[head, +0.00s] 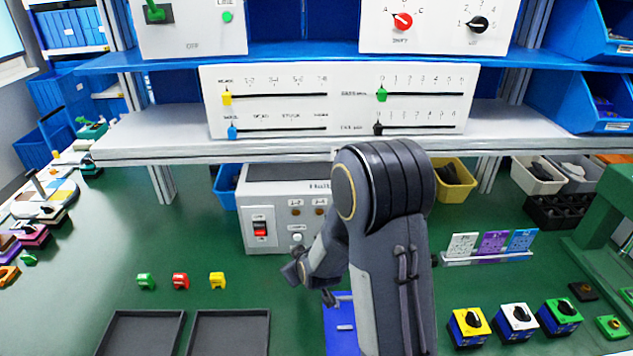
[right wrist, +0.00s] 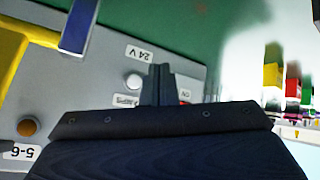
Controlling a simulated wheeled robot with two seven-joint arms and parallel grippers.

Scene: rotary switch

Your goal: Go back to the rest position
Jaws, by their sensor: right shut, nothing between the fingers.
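My right arm rises from the bottom of the head view, and its hand (head: 303,268) is low in front of the grey control box (head: 270,220). In the right wrist view my right gripper (right wrist: 161,72) is shut and empty. Its fingers overlap the box's face in the picture, near a white button (right wrist: 134,81) and the "24 V" label (right wrist: 139,53). Whether they touch the box cannot be told. In the head view the box has a red rocker switch (head: 260,229) and several buttons, with its right part hidden behind my arm. My left gripper is not in view.
A white slider panel (head: 338,101) stands on the shelf above the box. Yellow (head: 469,326), white (head: 516,321) and green (head: 559,315) rotary switches stand at lower right. Two dark trays (head: 229,332) lie at lower left. The green table is clear around the small coloured pieces (head: 181,281).

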